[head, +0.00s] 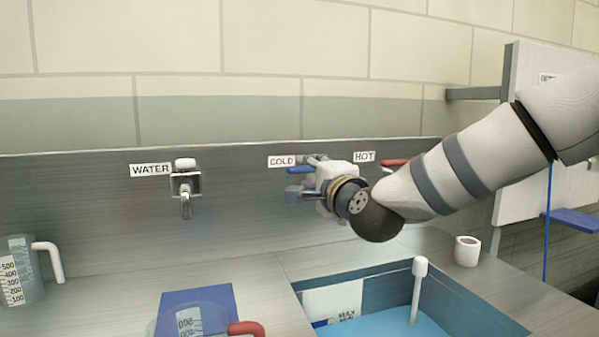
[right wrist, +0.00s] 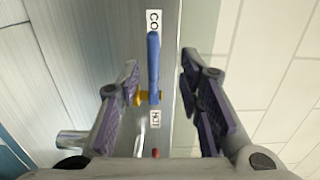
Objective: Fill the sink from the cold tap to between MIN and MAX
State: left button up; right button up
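The cold tap's blue lever (head: 300,170) sticks out of the steel back panel beside the COLD label (head: 282,161). My right gripper (head: 305,180) is at this tap and hides much of it. In the right wrist view its fingers are open, one on each side of the blue lever (right wrist: 153,65), with visible gaps. The sink (head: 455,300) is at the lower right, with blue water (head: 385,326) in it. A white level plate (head: 333,300) on its wall bears partly readable lettering. The water's exact level against the marks cannot be told. My left gripper is not in view.
The hot tap's red lever (head: 395,163) is right of my gripper, close to my arm. A WATER tap (head: 185,187) is to the left. Measuring jugs (head: 25,275) and a white cup (head: 467,251) stand on the counter. A white-topped rod (head: 419,285) rises from the sink.

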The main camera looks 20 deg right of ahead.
aim_at(300, 170)
jog(key=w, duration=0.2)
jog(key=w+f, duration=0.1)
jog(key=w, duration=0.2)
jog(key=shift+w+a+f+b, duration=0.1)
jog(key=shift+f+b, duration=0.05)
jog(key=shift+b, duration=0.2)
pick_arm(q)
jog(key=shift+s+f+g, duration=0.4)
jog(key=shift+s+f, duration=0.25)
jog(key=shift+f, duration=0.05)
pick_arm(e)
jog(key=shift+w+r, duration=0.25)
jog(key=shift+c, duration=0.3)
